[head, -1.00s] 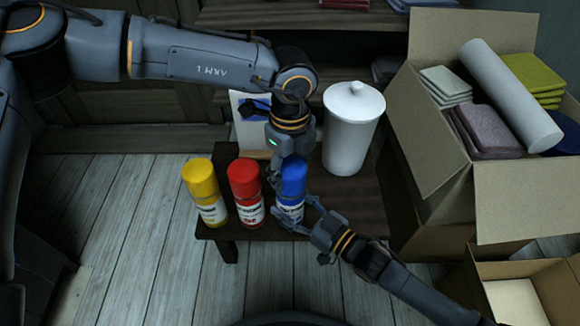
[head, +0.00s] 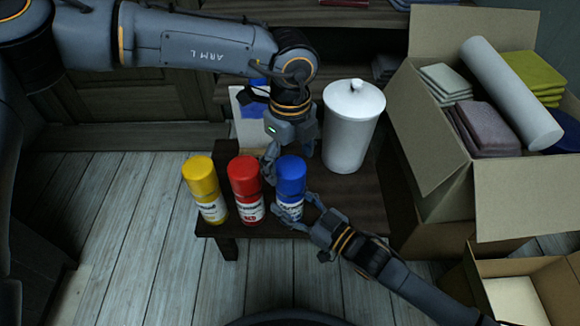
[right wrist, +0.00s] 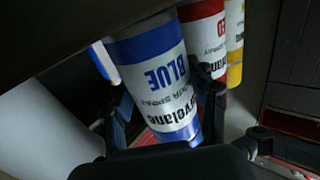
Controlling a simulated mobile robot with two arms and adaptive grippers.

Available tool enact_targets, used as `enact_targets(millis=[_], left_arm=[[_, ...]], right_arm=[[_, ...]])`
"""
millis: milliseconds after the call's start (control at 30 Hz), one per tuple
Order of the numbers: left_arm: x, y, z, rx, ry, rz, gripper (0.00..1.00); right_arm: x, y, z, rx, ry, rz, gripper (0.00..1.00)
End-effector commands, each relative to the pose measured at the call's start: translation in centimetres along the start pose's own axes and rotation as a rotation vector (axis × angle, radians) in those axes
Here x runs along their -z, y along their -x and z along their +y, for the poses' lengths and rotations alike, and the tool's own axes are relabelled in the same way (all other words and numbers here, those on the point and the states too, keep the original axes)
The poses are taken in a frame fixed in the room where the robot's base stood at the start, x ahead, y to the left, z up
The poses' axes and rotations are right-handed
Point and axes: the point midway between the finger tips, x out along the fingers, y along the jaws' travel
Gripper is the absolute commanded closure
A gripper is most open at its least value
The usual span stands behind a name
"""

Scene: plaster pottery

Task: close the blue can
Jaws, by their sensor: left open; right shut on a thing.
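The blue can (head: 290,182) stands upright at the right end of a row of cans on the small dark table. Its blue top is in full view, level with the neighbouring cans' tops, and looks seated on the body. My left gripper (head: 285,153) is open just behind the top, with one finger beside its left side; whether it touches cannot be told. My right gripper (head: 291,214) is shut on the lower body of the blue can. In the right wrist view, the can (right wrist: 155,80) is between the fingers, its label upside down; its top is out of that view.
A red can (head: 245,188) stands close left of the blue can, with a yellow can (head: 203,188) beyond it. A white lidded jar (head: 349,130) stands behind right. An open cardboard box (head: 432,140) with folded cloths is at the right.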

Motion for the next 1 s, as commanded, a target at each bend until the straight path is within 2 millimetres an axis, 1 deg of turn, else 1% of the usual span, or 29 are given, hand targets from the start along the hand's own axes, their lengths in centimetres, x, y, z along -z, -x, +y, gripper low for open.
enact_targets(millis=[33, 200, 300, 400, 567, 833, 867, 900, 967, 1000], left_arm=[[-0.1, 1.3, -0.1, 0.005, 0.001, -0.002, 0.17], [-0.1, 5.0, -0.1, 0.004, 0.001, -0.001, 0.17], [0.0, 6.8, -0.1, 0.003, 0.001, -0.001, 0.17], [0.0, 8.1, -0.1, 0.002, 0.0, -0.001, 0.17], [0.0, 9.1, 0.0, 0.001, 0.0, 0.0, 0.17], [0.0, 9.2, 0.0, 0.0, 0.0, 0.0, 0.17], [0.0, 9.2, 0.0, 0.0, 0.0, 0.0, 0.17], [0.0, 9.2, 0.0, 0.0, 0.0, 0.0, 0.17], [0.0, 9.2, 0.0, 0.0, 0.0, 0.0, 0.17], [0.0, 9.2, 0.0, 0.0, 0.0, 0.0, 0.17]], right_arm=[[0.0, 0.0, 0.0, -0.001, 0.0, 0.0, 0.99], [0.0, 0.0, 0.0, 0.0, 0.0, 0.0, 0.99], [0.0, 0.0, 0.0, 0.0, 0.0, 0.0, 0.99], [0.0, 0.0, 0.0, 0.0, 0.0, 0.0, 0.99], [0.0, 0.0, 0.0, 0.0, 0.0, 0.0, 0.99], [0.0, 0.0, 0.0, 0.0, 0.0, 0.0, 0.99], [0.0, 0.0, 0.0, 0.0, 0.0, 0.0, 0.38], [0.0, 0.0, 0.0, 0.0, 0.0, 0.0, 0.3], [0.0, 0.0, 0.0, 0.0, 0.0, 0.0, 0.18], [0.0, 0.0, 0.0, 0.0, 0.0, 0.0, 0.15]])
